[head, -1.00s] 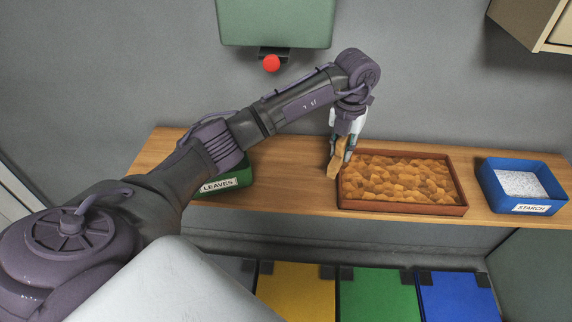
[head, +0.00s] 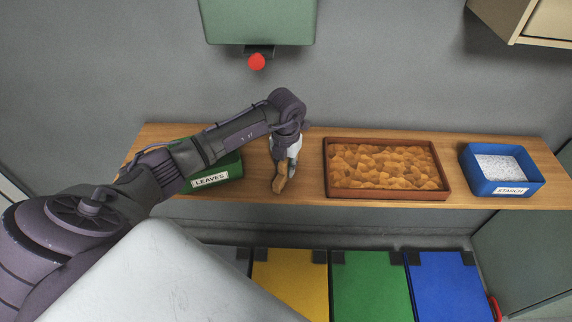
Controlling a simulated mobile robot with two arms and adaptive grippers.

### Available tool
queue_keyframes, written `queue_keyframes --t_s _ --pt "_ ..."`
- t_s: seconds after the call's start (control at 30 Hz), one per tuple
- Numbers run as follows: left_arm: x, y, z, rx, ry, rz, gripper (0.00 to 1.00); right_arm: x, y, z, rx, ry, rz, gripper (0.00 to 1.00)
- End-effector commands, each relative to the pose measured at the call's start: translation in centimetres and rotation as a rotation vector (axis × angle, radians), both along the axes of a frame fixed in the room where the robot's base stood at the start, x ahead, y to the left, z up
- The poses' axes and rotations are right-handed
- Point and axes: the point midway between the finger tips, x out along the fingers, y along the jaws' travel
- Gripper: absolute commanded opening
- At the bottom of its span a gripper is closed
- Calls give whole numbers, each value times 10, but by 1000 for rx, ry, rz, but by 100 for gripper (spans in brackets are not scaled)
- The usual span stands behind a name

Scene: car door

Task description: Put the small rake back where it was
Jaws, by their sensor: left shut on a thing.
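My left gripper (head: 287,164) is shut on a small tan wooden piece (head: 280,182), which looks like the small rake. Only part of it shows; the fingers hide the rest. The gripper points down over the wooden shelf (head: 306,185), between the green LEAVES box (head: 227,168) and the brown tray (head: 388,193) of orange-brown chunks. I cannot tell whether the rake touches the shelf. My right gripper is not in view.
A blue STARCH box (head: 515,186) stands at the right of the shelf. A green unit with a red knob (head: 257,62) hangs on the wall above. Yellow (head: 290,285), green (head: 371,285) and blue (head: 448,285) panels lie below. Bare shelf shows between the tray and the STARCH box.

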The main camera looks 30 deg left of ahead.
Motion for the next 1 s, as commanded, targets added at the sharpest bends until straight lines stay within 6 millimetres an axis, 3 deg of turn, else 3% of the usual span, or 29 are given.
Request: queue_keyframes --t_s 0.3,0.33,0.47,0.77,1.0 --pt "1 0 -4 0 -2 -1 0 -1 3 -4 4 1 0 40" --pt "1 0 -2 0 -2 -1 27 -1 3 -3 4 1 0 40" --pt "0 0 -2 0 -1 -1 47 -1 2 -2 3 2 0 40" --pt "1 0 0 -1 -1 -1 47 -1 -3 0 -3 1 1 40" --pt "2 0 30 2 -7 -2 47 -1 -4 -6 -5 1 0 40"
